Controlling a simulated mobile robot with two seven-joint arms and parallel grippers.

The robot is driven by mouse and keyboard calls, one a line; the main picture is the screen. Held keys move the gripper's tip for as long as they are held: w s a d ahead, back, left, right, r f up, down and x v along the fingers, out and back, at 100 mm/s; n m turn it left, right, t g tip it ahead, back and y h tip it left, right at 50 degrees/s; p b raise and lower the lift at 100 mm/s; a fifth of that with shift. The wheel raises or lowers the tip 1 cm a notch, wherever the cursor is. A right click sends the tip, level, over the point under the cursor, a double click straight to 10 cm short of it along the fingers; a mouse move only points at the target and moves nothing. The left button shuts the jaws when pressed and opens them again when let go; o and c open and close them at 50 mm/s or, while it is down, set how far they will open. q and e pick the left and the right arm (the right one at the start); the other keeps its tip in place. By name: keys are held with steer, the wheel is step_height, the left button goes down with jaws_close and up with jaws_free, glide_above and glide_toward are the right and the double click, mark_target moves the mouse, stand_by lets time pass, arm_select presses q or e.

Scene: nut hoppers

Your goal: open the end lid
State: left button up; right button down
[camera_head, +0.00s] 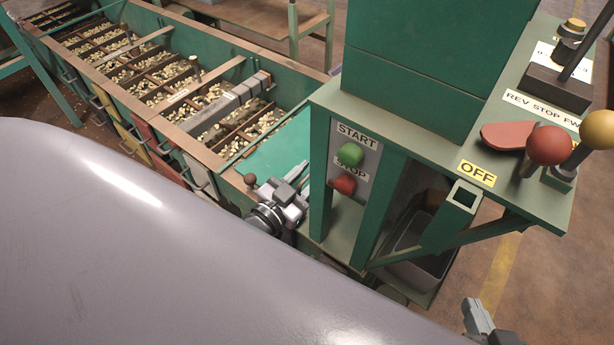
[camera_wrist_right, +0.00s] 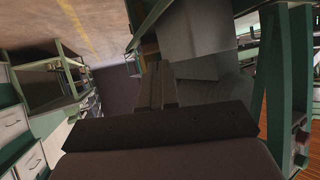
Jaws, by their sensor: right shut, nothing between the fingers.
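The end lid is a flat teal panel (camera_head: 276,146) over the near end of the long green hopper trough (camera_head: 172,118). It lies flat and looks closed. My left gripper (camera_head: 299,177) is beside the lid's near right corner, close to the control stand; whether it touches the lid or how far its fingers are apart is unclear. My right gripper (camera_head: 474,312) is at the bottom right, well away from the lid, shut and empty. Its fingers (camera_wrist_right: 156,85) show in the right wrist view, in front of a grey metal tray; the lid is not seen there.
The green control stand (camera_head: 317,160) stands right beside the lid, with a green START button (camera_head: 350,154), a red STOP button (camera_head: 344,184) and levers on top. A metal tray (camera_head: 425,268) sits under it. Open floor (camera_head: 515,265) lies to the right.

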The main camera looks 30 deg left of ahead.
arm_select(q)
jaws_close()
steer(key=shift+a+r, duration=0.1)
